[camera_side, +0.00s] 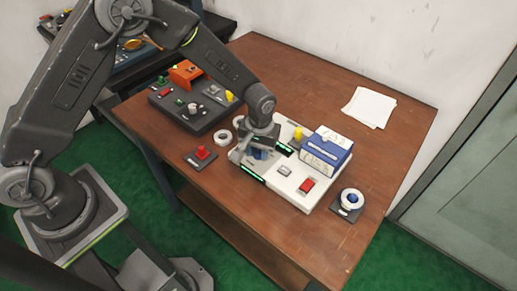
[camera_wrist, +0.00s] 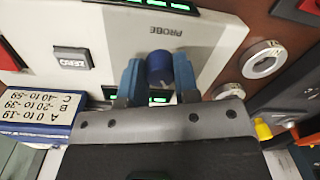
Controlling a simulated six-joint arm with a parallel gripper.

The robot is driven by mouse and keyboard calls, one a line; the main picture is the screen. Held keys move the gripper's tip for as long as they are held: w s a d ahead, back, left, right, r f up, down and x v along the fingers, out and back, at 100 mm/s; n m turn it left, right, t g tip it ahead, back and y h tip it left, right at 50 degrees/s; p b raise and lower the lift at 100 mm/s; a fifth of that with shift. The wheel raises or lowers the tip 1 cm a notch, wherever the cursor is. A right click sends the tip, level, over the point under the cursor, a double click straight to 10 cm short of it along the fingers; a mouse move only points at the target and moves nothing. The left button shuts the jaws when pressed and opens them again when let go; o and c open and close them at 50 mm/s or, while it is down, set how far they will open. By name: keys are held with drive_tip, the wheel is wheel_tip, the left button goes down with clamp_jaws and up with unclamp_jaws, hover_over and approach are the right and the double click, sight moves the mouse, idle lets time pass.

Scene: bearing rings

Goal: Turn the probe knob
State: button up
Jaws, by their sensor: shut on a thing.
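The probe knob (camera_wrist: 159,68) is a dark blue round knob on the white panel (camera_wrist: 215,40), beside the printed word PROBE. My gripper (camera_wrist: 160,75) is over the panel with its two blue fingers on either side of the knob, shut on it. In the side view my gripper (camera_side: 256,154) reaches down to the left part of the white instrument (camera_side: 265,186), and the knob is mostly hidden there by the gripper. The knob's pointer mark cannot be made out.
A blue-and-white box (camera_side: 328,152) stands on the instrument's right part, near a red switch (camera_side: 307,185). A red button (camera_side: 202,153), a white ring (camera_side: 224,137) and a dark control box (camera_side: 196,117) lie left. A ring on a stand (camera_side: 351,200) is right. Papers (camera_side: 369,107) lie behind.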

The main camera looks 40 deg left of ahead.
sight(258, 152)
drive_tip(key=m, duration=0.7)
drive_tip(key=shift+s, duration=0.1)
drive_tip(key=m, duration=0.4)
drive_tip(key=shift+a+m+t, duration=0.1)
drive_tip(key=shift+m+t, duration=0.2)
drive_tip(key=shift+m, duration=1.8)
drive_tip(key=o, duration=0.9)
wheel_tip(258, 152, up, 14)
drive_tip(key=shift+s+f, duration=0.1)
drive_tip(key=shift+s, duration=0.05)
